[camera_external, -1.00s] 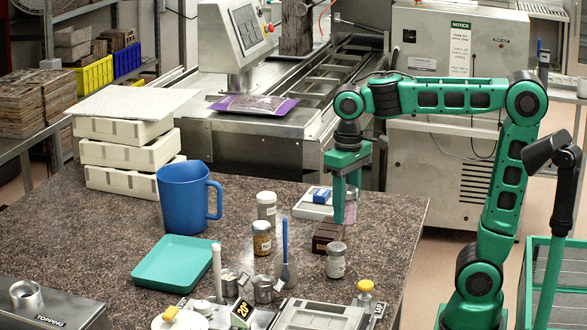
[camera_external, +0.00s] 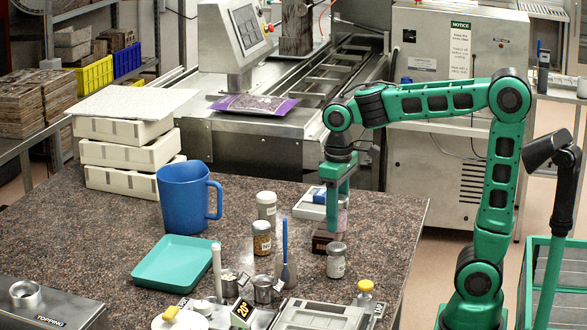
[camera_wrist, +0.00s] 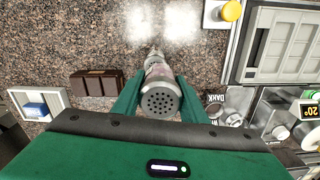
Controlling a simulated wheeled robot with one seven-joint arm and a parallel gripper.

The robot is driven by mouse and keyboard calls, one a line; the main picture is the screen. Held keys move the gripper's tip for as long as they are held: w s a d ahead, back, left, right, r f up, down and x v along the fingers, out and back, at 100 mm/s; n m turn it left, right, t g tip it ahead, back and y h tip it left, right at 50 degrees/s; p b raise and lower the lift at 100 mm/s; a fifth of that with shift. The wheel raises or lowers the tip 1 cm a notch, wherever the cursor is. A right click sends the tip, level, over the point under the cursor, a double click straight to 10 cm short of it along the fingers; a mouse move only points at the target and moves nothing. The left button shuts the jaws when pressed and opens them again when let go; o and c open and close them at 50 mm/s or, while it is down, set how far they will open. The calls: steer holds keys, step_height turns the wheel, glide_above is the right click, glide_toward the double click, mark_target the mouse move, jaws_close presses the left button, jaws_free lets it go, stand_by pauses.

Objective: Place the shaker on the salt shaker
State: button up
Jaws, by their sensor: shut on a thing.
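My gripper (camera_wrist: 158,98) is shut on a shaker (camera_wrist: 160,100) with a round, perforated metal top and a pinkish body. A small jar with a grey metal lid (camera_external: 335,260), probably the salt shaker, stands upright nearer the camera. In the wrist view the held shaker covers the spot below it, so I cannot tell the gap to that jar.
The brown block (camera_external: 324,240) lies close by. A white tray with a blue piece (camera_external: 319,196) is behind.

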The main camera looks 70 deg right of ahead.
steer(key=shift+w+d+f, duration=0.2)
steer(key=shift+d+f, duration=0.2)
steer(key=shift+d, duration=0.1)
steer(key=shift+f, duration=1.95)
steer(key=o, duration=1.1)
step_height(320, 180, up, 12)
steer(key=shift+r, duration=0.1)
